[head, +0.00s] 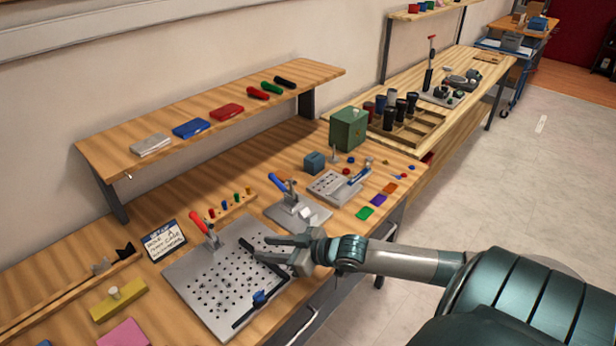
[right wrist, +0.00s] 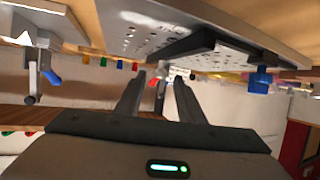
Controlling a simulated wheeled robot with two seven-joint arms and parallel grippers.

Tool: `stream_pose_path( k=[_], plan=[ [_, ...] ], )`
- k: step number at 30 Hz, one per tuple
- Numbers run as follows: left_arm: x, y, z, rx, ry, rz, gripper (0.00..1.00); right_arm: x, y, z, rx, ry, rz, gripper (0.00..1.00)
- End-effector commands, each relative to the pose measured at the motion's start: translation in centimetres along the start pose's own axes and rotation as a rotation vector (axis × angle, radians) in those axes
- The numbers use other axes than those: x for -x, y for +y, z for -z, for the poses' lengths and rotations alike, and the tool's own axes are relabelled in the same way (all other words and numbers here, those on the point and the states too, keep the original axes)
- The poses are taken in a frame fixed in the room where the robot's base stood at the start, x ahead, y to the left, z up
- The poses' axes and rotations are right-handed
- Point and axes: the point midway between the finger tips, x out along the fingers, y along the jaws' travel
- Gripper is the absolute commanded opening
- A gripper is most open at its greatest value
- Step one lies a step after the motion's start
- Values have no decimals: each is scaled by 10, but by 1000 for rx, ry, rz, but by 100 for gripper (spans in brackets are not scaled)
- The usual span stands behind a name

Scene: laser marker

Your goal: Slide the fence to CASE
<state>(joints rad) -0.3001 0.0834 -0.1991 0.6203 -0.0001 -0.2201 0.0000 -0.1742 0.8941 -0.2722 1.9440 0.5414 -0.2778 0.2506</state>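The fence looks like black bars on the perforated grey plate (head: 205,275). One bar (head: 246,244) runs along the plate's right part. The other bar (head: 243,319) lies along the front edge with a blue knob (head: 259,298) on it. The bars seem to meet near the right corner. In the right wrist view, a black bar (right wrist: 185,45) and the blue knob (right wrist: 260,80) also show. My right gripper (head: 262,248) is open at the first bar, its fingers apart and partly covering it. I cannot tell whether they touch it. My left gripper is not in view.
A setup card (head: 165,241) stands behind the plate; it seems to include the word CASE. A red-handled clamp (head: 203,226) stands on the plate's back edge. A blue-handled clamp (head: 290,200) is just beyond. A yellow block (head: 118,300) lies left. A shelf (head: 110,160) overhangs the back.

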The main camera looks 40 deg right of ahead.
Motion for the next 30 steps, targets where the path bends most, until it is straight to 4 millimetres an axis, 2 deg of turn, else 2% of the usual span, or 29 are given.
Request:
stream_pose_path(
  k=[30],
  plan=[
    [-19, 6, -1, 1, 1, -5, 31, 102, 0, -1, 1, -2, 0, 35]
  ],
)
